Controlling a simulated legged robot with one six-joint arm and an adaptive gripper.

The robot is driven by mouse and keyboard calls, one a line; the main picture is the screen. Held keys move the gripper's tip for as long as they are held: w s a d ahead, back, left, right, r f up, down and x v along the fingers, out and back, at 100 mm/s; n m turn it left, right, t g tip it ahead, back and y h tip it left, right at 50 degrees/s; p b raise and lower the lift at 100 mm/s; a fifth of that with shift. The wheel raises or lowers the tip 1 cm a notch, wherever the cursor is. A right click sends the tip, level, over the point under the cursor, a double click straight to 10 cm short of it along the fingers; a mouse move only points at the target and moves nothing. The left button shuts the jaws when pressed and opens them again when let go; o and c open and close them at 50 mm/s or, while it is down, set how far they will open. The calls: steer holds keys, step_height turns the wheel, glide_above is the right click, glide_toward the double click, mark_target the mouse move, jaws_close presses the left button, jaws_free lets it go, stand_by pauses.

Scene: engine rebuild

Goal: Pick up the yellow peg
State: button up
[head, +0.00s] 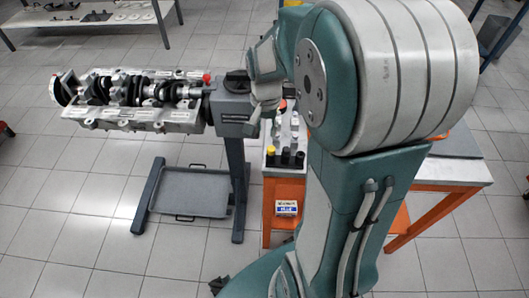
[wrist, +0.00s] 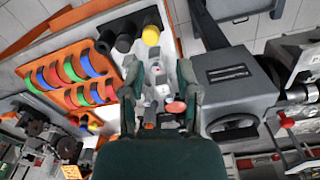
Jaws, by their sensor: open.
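The yellow peg (wrist: 151,36) shows its round yellow top in the wrist view, ahead of my gripper (wrist: 160,72), on a workbench beside black cylinders. In the head view the yellow peg (head: 270,151) stands at the left front edge of the orange-framed workbench (head: 285,186). My gripper is open, its two fingers apart, with the peg beyond their tips and not between them. In the head view my gripper (head: 262,112) is partly hidden by my own arm.
Black cylinders (wrist: 125,38) stand close beside the peg. Small pale and red items (wrist: 175,106) lie beneath the fingers. An orange rack (wrist: 70,78) holds coloured rings. The engine stand (head: 232,108) bears an engine block (head: 140,100) left of the bench; a grey tray (head: 188,190) sits below.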

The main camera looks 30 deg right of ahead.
glide_above(272, 147)
steer(key=d, duration=0.1)
step_height(272, 147, down, 4)
steer(key=a+f, duration=0.1)
steer(key=f, duration=0.1)
steer(key=a+f, duration=0.1)
steer(key=f, duration=0.1)
steer(key=shift+a, duration=0.1)
steer(key=shift+d, duration=0.6)
steer(key=shift+c, duration=0.9)
steer(key=shift+d, duration=0.1)
jaws_close()
